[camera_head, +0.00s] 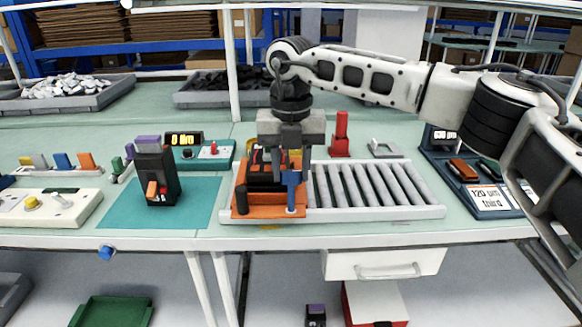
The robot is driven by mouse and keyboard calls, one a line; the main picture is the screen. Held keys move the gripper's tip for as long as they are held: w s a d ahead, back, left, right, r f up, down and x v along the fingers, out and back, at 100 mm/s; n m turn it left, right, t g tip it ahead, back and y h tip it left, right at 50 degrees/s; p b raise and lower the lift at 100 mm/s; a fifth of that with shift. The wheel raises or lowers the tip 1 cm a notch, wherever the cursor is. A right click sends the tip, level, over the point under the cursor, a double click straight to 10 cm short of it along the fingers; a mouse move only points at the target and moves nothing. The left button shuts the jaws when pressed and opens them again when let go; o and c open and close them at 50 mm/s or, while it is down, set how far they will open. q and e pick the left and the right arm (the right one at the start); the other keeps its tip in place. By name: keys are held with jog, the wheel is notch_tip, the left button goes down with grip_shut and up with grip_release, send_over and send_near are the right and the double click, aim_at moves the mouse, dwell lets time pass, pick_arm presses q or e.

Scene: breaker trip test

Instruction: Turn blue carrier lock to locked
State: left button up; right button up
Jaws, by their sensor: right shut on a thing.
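The blue carrier lock (291,193) stands upright at the front right corner of the orange carrier (262,217). The carrier sits at the left end of the roller track and holds dark block-like parts. My right gripper (291,172) points down from above, with its fingers at the top of the lock. It is shut on the lock's handle, though the fingertips are partly hard to make out against the dark parts. The lock's exact angle is hard to read. My left gripper is not in view.
The grey roller track (375,190) runs right from the carrier. A black breaker (157,175) stands on a teal mat (115,213) to the left. A red block (341,137) stands behind the track. A dark blue display tray (490,200) is at the right.

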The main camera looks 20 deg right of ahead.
jog(key=shift+w+r, duration=0.1)
dwell(0.3)
jog(key=o, duration=1)
notch_tip(320, 180, up, 16)
jog(key=shift+f, duration=0.1)
